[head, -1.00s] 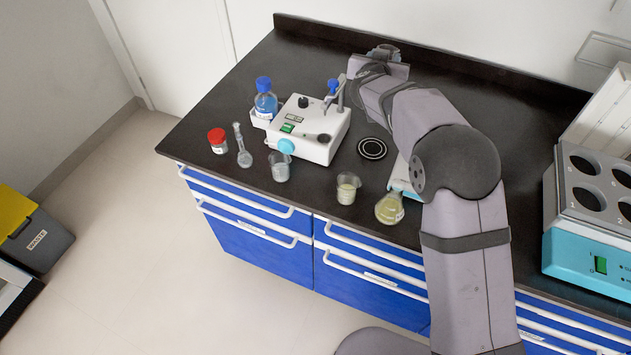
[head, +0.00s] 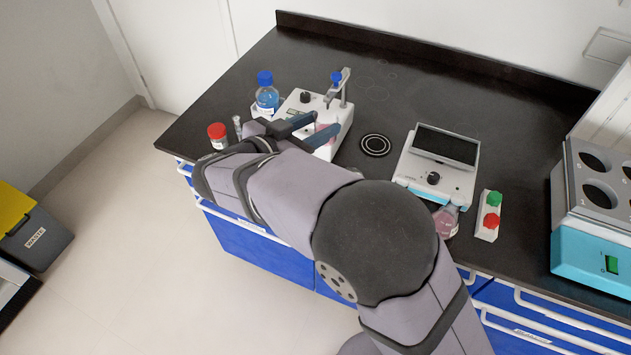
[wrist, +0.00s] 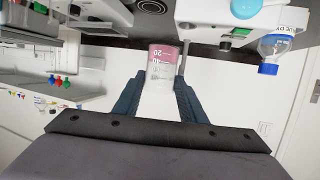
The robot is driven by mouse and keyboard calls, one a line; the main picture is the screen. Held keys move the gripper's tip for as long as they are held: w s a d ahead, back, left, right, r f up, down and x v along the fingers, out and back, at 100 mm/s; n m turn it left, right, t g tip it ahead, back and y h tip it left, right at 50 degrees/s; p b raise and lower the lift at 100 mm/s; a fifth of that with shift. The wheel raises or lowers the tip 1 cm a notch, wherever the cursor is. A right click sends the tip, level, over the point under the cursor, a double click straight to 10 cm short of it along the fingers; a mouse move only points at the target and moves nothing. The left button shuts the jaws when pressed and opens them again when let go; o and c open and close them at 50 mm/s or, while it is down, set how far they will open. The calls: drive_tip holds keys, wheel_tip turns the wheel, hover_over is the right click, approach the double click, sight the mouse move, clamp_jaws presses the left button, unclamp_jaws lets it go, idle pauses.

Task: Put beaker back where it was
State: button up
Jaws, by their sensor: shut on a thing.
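My gripper (head: 327,123) is shut on a beaker (wrist: 162,66) with pink liquid, which shows between the two blue fingers in the wrist view. The wrist view is upside down, so the pink liquid appears at the top of the picture. In the head view only a bit of pink beaker (head: 325,131) shows between the fingers, in front of the white stirrer device (head: 339,117). I cannot tell from these views whether the beaker touches anything. My arm hides the bench front below it.
A blue-capped bottle (head: 266,97) and red-capped jar (head: 217,136) stand at left. A black round pad (head: 375,145) lies right of the stirrer. A balance (head: 437,168), pink flask (head: 446,222) and tube rack (head: 488,216) stand farther right. The bench's back middle is clear.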

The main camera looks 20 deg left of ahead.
drive_tip(key=shift+n+y, duration=0.4)
drive_tip(key=shift+y, duration=0.1)
drive_tip(key=shift+s+a+f+p, duration=0.2)
drive_tip(key=shift+s+f, duration=0.2)
drive_tip(key=shift+f, duration=1.75)
drive_tip(key=shift+s+a+f+p, duration=0.15)
drive_tip(key=shift+s+f, duration=0.3)
drive_tip(key=shift+f, duration=1.75)
drive_tip(key=shift+s+a+f+p, duration=0.2)
drive_tip(key=shift+s+f, duration=0.2)
drive_tip(key=shift+f, duration=1.75)
drive_tip(key=shift+f, duration=0.2)
drive_tip(key=o, duration=1.2)
drive_tip(key=shift+r, duration=0.25)
drive_tip(key=shift+s+a, duration=0.1)
drive_tip(key=shift+s, duration=0.25)
drive_tip(key=b+v, duration=0.2)
drive_tip(key=v, duration=0.9)
drive_tip(key=shift+s+r, duration=0.1)
drive_tip(key=shift+s, duration=0.05)
